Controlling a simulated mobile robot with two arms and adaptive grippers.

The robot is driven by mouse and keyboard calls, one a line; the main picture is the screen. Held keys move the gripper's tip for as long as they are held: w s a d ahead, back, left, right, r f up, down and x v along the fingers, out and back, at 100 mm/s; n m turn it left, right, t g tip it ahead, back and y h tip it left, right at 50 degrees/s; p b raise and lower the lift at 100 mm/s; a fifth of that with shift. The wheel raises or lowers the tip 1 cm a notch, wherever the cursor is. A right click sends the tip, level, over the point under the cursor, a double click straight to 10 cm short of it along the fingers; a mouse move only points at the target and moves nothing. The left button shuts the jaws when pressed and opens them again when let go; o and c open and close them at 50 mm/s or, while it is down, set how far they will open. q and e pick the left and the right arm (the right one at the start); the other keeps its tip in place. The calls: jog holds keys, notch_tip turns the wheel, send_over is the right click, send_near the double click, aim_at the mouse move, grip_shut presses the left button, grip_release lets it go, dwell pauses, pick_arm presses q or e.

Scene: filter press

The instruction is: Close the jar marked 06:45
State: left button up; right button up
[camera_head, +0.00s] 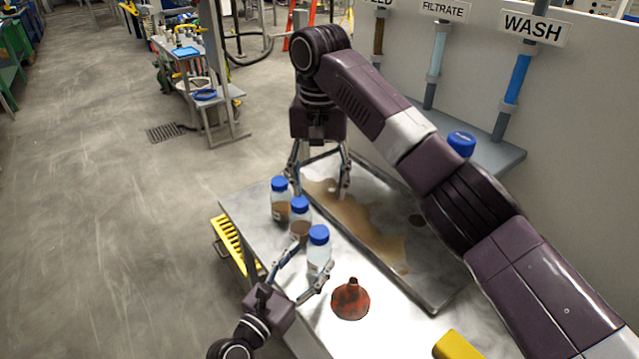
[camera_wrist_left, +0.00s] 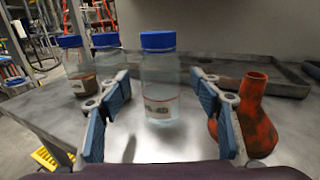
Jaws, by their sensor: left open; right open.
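Three jars with blue lids stand upright in a row on the metal table. The far jar (camera_head: 280,203) and the middle jar (camera_head: 300,222) hold brown contents. The near jar (camera_head: 318,246) looks clear and has a label; no jar's marking is readable. My left gripper (camera_head: 314,260) is open at the near jar, one finger towards each side. In the left wrist view the near jar (camera_wrist_left: 160,85) stands upright between the spread fingers, with gaps on both sides and its lid on. My right gripper (camera_head: 318,182) is open and empty, pointing down over the stained tray, right of the far jar.
A shallow metal tray (camera_head: 437,297) with brown stains lies behind the jars. A red-brown funnel (camera_head: 351,301) stands close right of my left gripper. A yellow object (camera_head: 457,346) lies at the front edge. A blue cap-like object (camera_head: 461,144) is by the wall shelf, partly hidden.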

pick_arm(q)
jog(key=v, duration=0.7)
jog(key=shift+s+a, duration=0.15)
jog(key=shift+s, duration=0.05)
